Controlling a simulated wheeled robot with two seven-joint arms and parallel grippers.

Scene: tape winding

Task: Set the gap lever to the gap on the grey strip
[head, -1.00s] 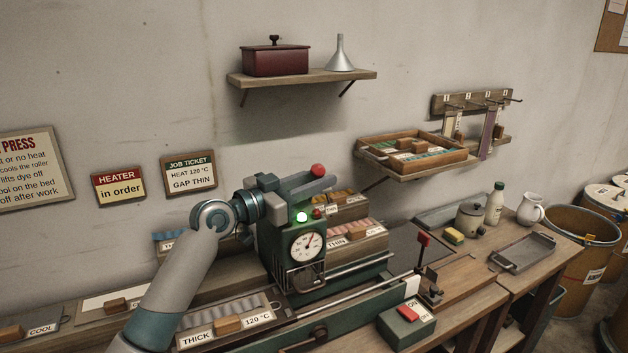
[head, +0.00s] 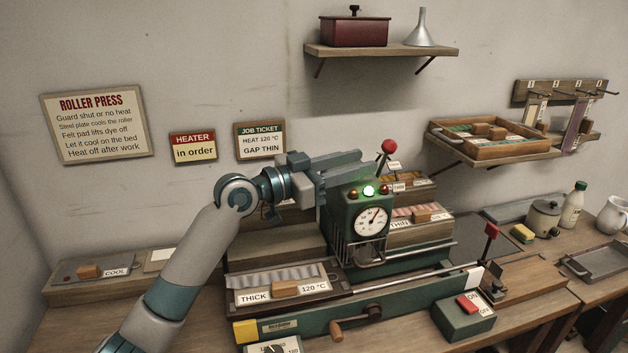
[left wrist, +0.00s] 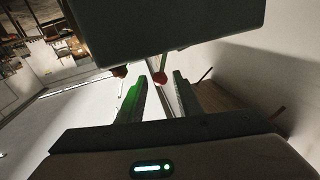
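The gap lever (head: 388,147) stands at the top of the green roller press, a red ball on a thin stem. My left gripper (head: 350,162) points right at it from the left, above the dial; the ball is just beyond the fingertips. In the left wrist view the fingers (left wrist: 158,98) are apart with a visible space between them. Small tags stand behind the lever; one reads THIN. A grey ribbed strip (head: 270,279) lies in a front tray labelled THICK and 120 °C. My right gripper is out of view.
The press (head: 345,215) has a lit green lamp, a dial and a wire guard. A red-knobbed lever (head: 491,230) and an ON/OFF switch box (head: 462,318) stand to its right. The job ticket (head: 260,141) reads HEAT 120 °C, GAP THIN. Wall shelves hang above.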

